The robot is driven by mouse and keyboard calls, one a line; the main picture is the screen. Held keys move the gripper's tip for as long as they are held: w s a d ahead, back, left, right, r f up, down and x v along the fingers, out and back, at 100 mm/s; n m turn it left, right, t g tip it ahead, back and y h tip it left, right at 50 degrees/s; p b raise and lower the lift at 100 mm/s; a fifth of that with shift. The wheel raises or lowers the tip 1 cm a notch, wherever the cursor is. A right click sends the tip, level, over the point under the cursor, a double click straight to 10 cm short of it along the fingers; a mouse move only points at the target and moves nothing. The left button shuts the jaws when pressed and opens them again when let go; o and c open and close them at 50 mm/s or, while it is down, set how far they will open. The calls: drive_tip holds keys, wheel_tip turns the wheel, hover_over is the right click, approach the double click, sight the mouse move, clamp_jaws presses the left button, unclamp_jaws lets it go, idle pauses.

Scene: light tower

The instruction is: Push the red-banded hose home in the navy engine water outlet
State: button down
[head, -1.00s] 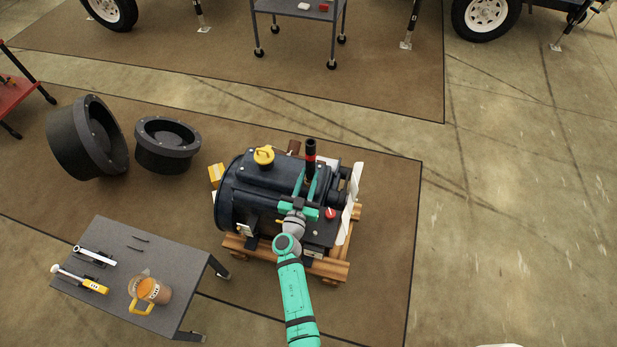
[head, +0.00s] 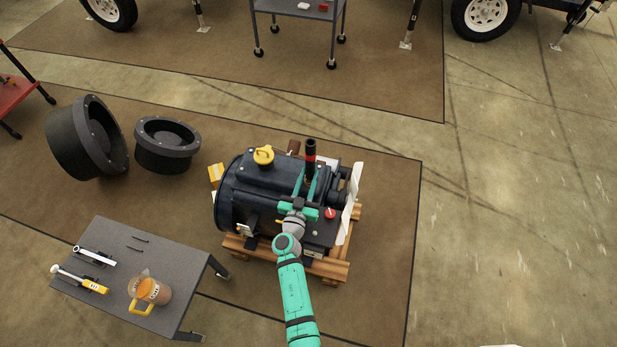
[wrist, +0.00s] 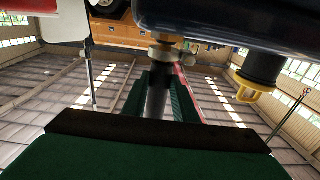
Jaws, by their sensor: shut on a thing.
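The hose (head: 310,157) is a black upright tube with a red band near its top, standing over the navy engine (head: 240,197). My green gripper (head: 305,186) is shut on the hose below the band. In the wrist view, which appears upside down, the grey hose (wrist: 157,95) stands between the green fingers (wrist: 160,100). A metal clamp ring (wrist: 160,53) sits at its engine end, close under the navy engine body (wrist: 230,18). The water outlet lies around there, but I cannot tell how deep the hose sits in it.
A yellow cap (head: 264,155) stands on the engine, left of the hose. A white fan (head: 350,203) is at the engine's right end, and a red knob (head: 330,213) is near my gripper. A grey tool table (head: 150,235) stands front left. Two black flanged parts lie behind it.

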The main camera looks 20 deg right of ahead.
drive_tip(key=shift+f, duration=0.65)
drive_tip(key=c, duration=1.4)
unclamp_jaws()
drive_tip(key=shift+o, duration=0.2)
drive_tip(key=shift+s, duration=0.1)
drive_tip(key=v, duration=1)
drive_tip(key=shift+s+a, duration=0.25)
drive_tip(key=shift+s, duration=0.05)
